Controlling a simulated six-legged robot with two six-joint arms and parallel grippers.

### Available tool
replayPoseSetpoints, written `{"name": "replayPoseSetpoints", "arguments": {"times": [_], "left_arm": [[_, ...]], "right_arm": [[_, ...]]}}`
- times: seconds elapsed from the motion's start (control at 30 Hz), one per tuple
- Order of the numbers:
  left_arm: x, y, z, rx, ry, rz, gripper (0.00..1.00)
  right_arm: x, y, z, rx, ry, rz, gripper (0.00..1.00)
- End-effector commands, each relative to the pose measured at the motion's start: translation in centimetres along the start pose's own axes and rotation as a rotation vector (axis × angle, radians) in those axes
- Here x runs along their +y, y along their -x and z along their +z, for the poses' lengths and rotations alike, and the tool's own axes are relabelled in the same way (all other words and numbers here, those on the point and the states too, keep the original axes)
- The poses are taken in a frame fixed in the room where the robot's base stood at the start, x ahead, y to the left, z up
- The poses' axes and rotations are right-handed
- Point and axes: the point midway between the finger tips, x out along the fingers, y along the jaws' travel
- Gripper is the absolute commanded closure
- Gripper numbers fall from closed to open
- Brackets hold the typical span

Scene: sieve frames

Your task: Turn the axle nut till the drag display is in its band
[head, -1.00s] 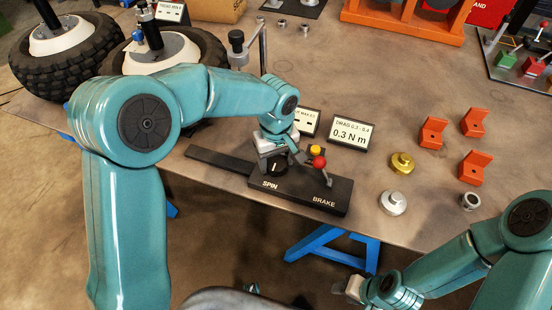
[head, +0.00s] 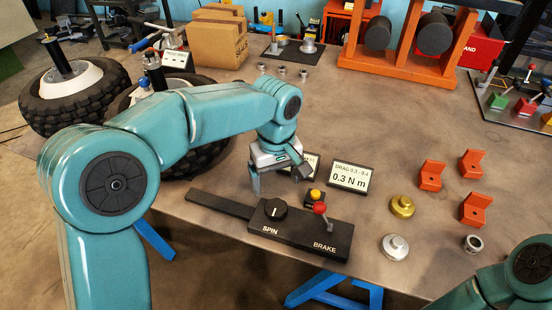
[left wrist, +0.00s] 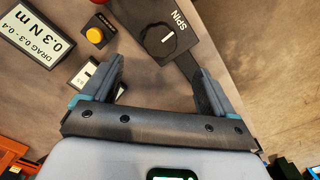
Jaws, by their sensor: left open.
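The drag display (head: 350,177) is a white sign on the bench headed DRAG 0.3 - 0.4, and it reads 0.3 N m; it also shows in the left wrist view (left wrist: 38,30). The axle nut cannot be picked out; a wheel (head: 190,155) with an axle post is partly hidden behind my left arm. My left gripper (head: 278,185) is open and empty above the back of the black SPIN and BRAKE panel (head: 295,230). The black SPIN knob (head: 274,209) is beyond its fingertips in the left wrist view (left wrist: 160,40). My right gripper is out of view.
A red-knobbed brake lever (head: 322,211) and a yellow button (head: 315,194) are by the panel. A second sign (head: 311,163) is partly hidden. Orange brackets (head: 431,175), a gold part (head: 402,206) and a silver part (head: 395,246) lie to the right.

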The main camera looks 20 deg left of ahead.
Motion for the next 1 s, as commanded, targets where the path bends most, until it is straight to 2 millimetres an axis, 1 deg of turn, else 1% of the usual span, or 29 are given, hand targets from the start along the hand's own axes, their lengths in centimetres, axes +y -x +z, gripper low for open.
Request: {"name": "replayPoseSetpoints", "arguments": {"times": [0.03, 0.1, 0.2, 0.3, 0.47, 1.0], "left_arm": [[0.0, 1.4, 0.0, 0.002, 0.000, 0.004, 0.12], [0.1, 3.0, -0.1, 0.003, 0.001, 0.004, 0.12], [0.0, 4.6, 0.0, 0.002, 0.000, 0.002, 0.12], [0.0, 5.6, 0.0, 0.001, 0.001, 0.001, 0.12], [0.0, 6.2, 0.0, 0.000, 0.001, 0.000, 0.12], [0.0, 6.2, 0.0, 0.000, 0.001, 0.000, 0.12]], "right_arm": [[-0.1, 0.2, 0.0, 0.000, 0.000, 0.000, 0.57], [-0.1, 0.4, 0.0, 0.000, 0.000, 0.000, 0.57], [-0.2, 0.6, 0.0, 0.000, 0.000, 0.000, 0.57], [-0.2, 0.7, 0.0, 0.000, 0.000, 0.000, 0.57], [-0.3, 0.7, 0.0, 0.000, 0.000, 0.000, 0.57], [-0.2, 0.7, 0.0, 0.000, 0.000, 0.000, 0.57]]}}
